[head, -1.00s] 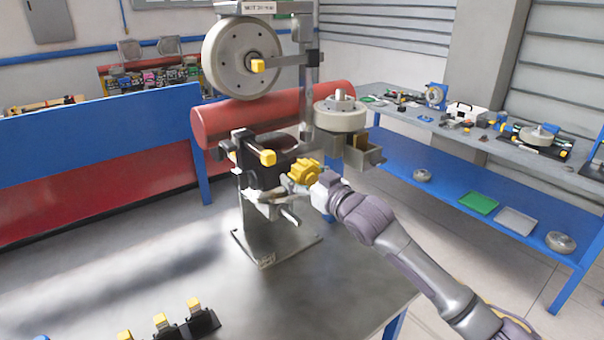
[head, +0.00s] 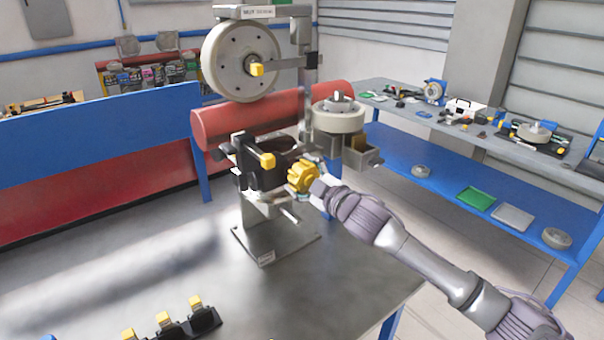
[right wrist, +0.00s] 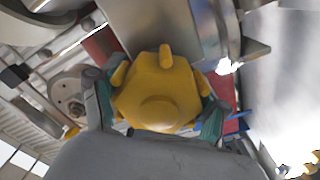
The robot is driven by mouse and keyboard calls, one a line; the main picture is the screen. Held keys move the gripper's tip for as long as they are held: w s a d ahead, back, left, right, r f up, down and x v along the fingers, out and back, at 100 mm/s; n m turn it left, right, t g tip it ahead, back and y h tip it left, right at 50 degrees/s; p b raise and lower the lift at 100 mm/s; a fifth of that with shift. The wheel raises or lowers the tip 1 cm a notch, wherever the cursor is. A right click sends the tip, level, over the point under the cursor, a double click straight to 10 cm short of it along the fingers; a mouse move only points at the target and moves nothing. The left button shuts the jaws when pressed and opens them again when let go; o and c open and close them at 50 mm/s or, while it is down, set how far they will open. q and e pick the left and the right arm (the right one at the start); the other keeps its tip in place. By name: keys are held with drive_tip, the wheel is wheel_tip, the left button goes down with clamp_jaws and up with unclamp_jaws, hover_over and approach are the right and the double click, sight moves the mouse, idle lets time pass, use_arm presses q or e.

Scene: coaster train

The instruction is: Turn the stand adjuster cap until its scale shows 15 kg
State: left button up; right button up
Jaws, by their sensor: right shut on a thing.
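The stand adjuster cap, a yellow lobed knob (head: 301,177), sits on the front right of the stand's dark mechanism (head: 262,166). In the right wrist view the cap (right wrist: 158,88) fills the middle, with its lobes and round centre boss showing. My right gripper (head: 310,179) is shut on the cap; in the right wrist view its teal-padded fingers (right wrist: 156,106) press on the cap's left and right sides. The scale cannot be read in either view. My left gripper is not in view.
The stand's base plate (head: 275,244) rests on the grey table (head: 120,250). A large grey wheel (head: 226,70) and a smaller wheel (head: 338,120) are above the cap. A red cylinder (head: 225,124) lies behind. Yellow-topped black pieces (head: 196,318) stand at the front left. The table's left middle is clear.

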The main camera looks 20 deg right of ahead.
idle(0.3)
drive_tip(key=o, duration=1.2)
drive_tip(key=shift+c, duration=0.2)
drive_tip(key=shift+s, duration=0.15)
drive_tip(key=v, duration=1.1)
drive_tip(key=shift+s+d, duration=0.15)
drive_tip(key=shift+s, duration=0.2)
